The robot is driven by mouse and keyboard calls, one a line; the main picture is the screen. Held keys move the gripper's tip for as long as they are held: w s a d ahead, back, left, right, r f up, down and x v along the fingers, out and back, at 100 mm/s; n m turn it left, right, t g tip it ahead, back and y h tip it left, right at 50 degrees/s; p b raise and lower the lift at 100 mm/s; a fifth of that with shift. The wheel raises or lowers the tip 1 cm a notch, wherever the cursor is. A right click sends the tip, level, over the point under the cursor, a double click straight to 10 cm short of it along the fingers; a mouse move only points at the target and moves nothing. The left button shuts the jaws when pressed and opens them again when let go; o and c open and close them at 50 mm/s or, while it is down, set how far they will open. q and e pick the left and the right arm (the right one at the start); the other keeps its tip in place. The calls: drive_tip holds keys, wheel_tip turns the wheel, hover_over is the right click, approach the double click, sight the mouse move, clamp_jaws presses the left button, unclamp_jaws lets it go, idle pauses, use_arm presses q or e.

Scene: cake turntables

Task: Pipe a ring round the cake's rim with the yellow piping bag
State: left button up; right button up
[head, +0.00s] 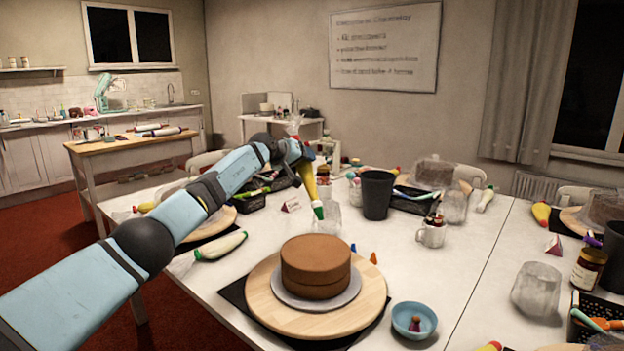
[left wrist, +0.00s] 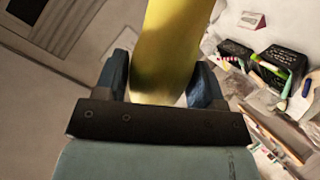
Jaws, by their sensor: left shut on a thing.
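A round brown cake (head: 315,266) stands on a grey disc on a wooden turntable (head: 268,309) at the front of the table. My left gripper (head: 303,163) is shut on the yellow piping bag (head: 308,183) and holds it in the air behind the cake. The bag's green tip (head: 318,211) points down, above and apart from the cake. In the left wrist view the yellow bag (left wrist: 168,50) sits between the two blue fingers of my left gripper (left wrist: 165,88). My right gripper is in no view.
A light blue bowl (head: 414,321) stands right of the turntable. A pale piping bag (head: 220,246) lies left of the cake.

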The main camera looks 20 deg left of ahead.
sight(301, 173)
use_arm(q)
drive_tip(key=shift+f+b, duration=0.8)
drive_tip(key=shift+f, duration=1.1)
drive_tip(key=shift+o, duration=0.3)
drive_tip(key=c, duration=0.4)
